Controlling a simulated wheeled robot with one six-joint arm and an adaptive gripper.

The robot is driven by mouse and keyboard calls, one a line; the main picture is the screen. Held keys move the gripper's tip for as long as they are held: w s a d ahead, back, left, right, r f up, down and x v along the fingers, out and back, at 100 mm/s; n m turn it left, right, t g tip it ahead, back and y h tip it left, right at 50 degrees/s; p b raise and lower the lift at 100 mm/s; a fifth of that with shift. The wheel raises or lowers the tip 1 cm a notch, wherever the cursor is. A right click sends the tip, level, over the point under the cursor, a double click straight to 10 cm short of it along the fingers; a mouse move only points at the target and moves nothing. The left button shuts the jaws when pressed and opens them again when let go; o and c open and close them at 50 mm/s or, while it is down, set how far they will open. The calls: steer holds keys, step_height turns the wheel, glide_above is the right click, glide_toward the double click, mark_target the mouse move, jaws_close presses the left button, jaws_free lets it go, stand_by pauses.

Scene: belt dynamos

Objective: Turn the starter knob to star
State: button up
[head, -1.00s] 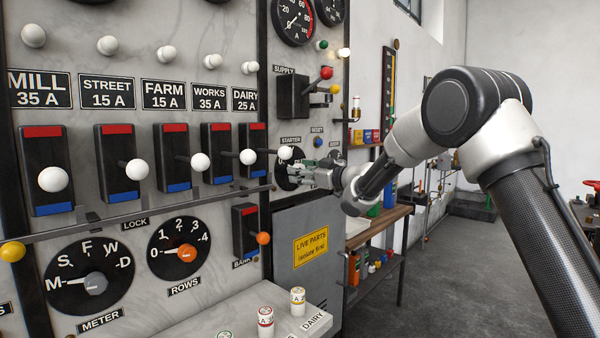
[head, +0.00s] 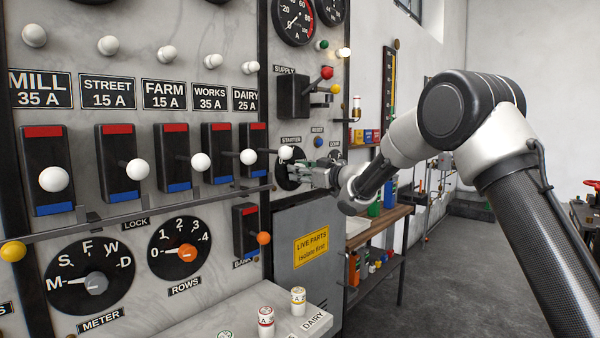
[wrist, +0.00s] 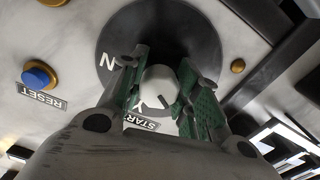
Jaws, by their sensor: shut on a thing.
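The starter knob (wrist: 160,86) is a pale knob on a dark round dial (wrist: 188,30), seen close up in the wrist view. My gripper (wrist: 163,92) has its green-padded fingers on both sides of the knob and is shut on it. Part of the dial's lettering shows, including an N at the left; the rest is hidden by my fingers. In the head view my gripper (head: 308,176) reaches the starter dial (head: 287,178) under the STARTER label (head: 290,140). The knob itself is hidden there, so its pointer setting is unclear.
A blue reset button (wrist: 39,75) sits beside the dial, and a brass button (wrist: 57,2) is near it. The white ball of the DAIRY switch lever (head: 285,153) sticks out close to the dial. A grey cabinet (head: 290,235) stands below.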

steer(key=m, duration=0.6)
steer(key=shift+s, duration=0.1)
steer(key=shift+a+r+m, duration=0.1)
steer(key=shift+m, duration=2.6)
steer(key=o, duration=1)
steer(key=shift+s, duration=0.1)
steer(key=v, duration=1.2)
